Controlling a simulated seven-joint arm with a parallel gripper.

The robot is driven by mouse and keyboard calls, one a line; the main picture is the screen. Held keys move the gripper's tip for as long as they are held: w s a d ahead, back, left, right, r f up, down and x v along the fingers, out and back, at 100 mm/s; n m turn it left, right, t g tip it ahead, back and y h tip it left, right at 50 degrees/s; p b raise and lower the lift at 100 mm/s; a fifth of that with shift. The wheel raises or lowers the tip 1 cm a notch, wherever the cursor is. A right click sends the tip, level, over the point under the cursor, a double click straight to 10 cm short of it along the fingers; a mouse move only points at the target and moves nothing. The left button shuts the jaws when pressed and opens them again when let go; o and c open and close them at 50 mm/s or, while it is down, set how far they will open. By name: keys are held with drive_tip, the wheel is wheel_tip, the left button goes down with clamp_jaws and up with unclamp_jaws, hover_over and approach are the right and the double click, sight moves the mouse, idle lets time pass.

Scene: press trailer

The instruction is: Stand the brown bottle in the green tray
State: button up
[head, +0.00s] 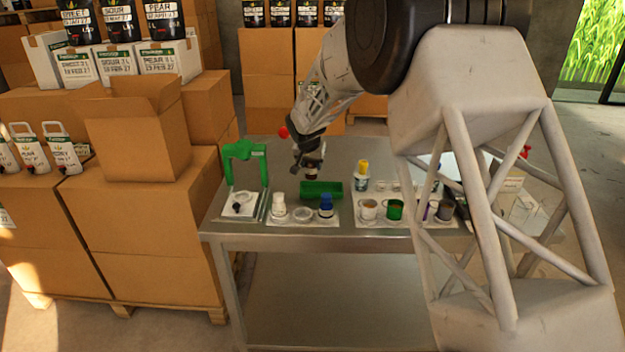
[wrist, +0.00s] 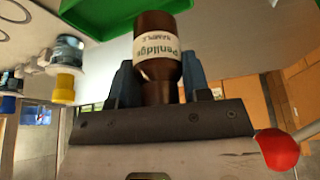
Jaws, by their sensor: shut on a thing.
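The brown bottle (wrist: 160,52) has a white label and sits between the two blue fingers of my gripper (wrist: 159,82) in the wrist view. My gripper is shut on it. In the head view, my gripper (head: 309,158) is over the table, and a small part of the bottle (head: 311,173) shows below it. The green tray (head: 321,190) lies on the table just below and slightly right of the bottle. The green tray also shows at the top of the wrist view (wrist: 115,14). The head view does not clearly show whether the bottle touches the tray.
A green frame stand (head: 245,152) is at the left of the metal table. A white bottle (head: 278,204) and a blue-capped bottle (head: 326,206) stand in front of the tray. A yellow-capped bottle (head: 361,177) and several cups stand to the right. Cardboard boxes (head: 137,130) are stacked left.

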sight(312, 177)
drive_tip(key=shift+f, duration=0.35)
drive_tip(key=shift+f, duration=2.5)
drive_tip(key=shift+f, duration=0.1)
drive_tip(key=o, duration=1)
drive_tip(key=v, duration=1.2)
